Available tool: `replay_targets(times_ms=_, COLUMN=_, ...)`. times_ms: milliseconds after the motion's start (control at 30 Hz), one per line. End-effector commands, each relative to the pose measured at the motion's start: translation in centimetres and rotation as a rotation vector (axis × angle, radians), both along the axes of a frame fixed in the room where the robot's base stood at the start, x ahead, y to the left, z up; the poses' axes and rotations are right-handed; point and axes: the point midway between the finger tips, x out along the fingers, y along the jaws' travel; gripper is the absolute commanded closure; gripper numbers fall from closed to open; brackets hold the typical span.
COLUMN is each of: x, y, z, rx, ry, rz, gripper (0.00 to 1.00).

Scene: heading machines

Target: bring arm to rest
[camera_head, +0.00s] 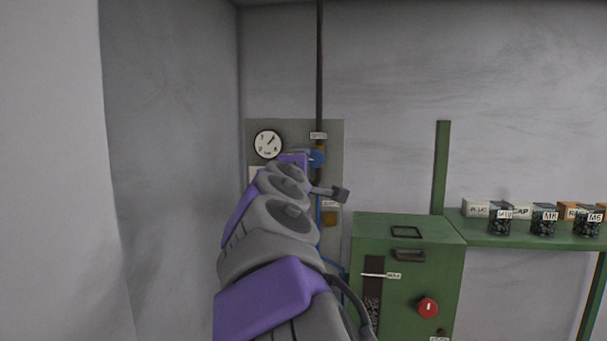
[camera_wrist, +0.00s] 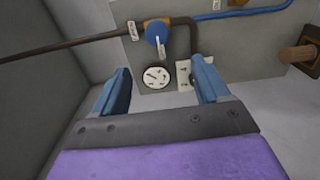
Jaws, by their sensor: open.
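My gripper (camera_wrist: 160,90) shows in the wrist view with its two blue fingers spread apart and nothing between them. My purple and grey arm reaches forward and up in the head view, toward a grey wall panel (camera_head: 333,140). In the wrist view the panel (camera_wrist: 240,65) lies beyond the fingers. A round white gauge (camera_wrist: 156,77) shows between the fingertips, and a blue valve knob (camera_wrist: 157,31) on a dark pipe is above it. In the head view the gauge (camera_head: 268,144) is left of my arm's end and the blue knob (camera_head: 317,158) is right beside it. The arm hides my fingers there.
A green cabinet (camera_head: 440,260) with a red knob (camera_head: 428,307) stands right of my arm. A green shelf (camera_head: 500,237) at the right holds several labelled boxes and dark containers. A pale wall (camera_head: 170,170) is close on the left. A dark pipe (camera_head: 320,70) runs up the wall.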

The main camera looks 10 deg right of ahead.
Motion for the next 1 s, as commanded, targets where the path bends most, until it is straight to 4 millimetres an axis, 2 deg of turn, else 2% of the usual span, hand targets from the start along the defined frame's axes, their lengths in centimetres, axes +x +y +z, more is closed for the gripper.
replay_targets(times_ms=400, x=-0.4, y=0.0, z=-0.1, rx=0.001, ry=0.001, rz=-0.001, gripper=0.25)
replay_targets(times_ms=467, x=-0.5, y=-0.4, z=-0.6, rx=0.013, ry=0.006, rz=-0.009, gripper=0.25)
replay_targets(times_ms=533, x=-1.0, y=-1.5, z=-1.9, rx=0.046, ry=0.021, rz=-0.033, gripper=0.25)
replay_targets(times_ms=667, x=-3.1, y=-5.6, z=-7.2, rx=0.173, ry=0.085, rz=-0.123, gripper=0.25)
replay_targets(times_ms=800, x=-7.0, y=-10.3, z=-14.9, rx=0.361, ry=0.176, rz=-0.252, gripper=0.25)
replay_targets(times_ms=967, x=-12.1, y=-13.7, z=-24.3, rx=0.569, ry=0.29, rz=-0.396, gripper=0.25)
replay_targets(times_ms=1000, x=-13.5, y=-14.3, z=-26.7, rx=0.619, ry=0.32, rz=-0.432, gripper=0.25)
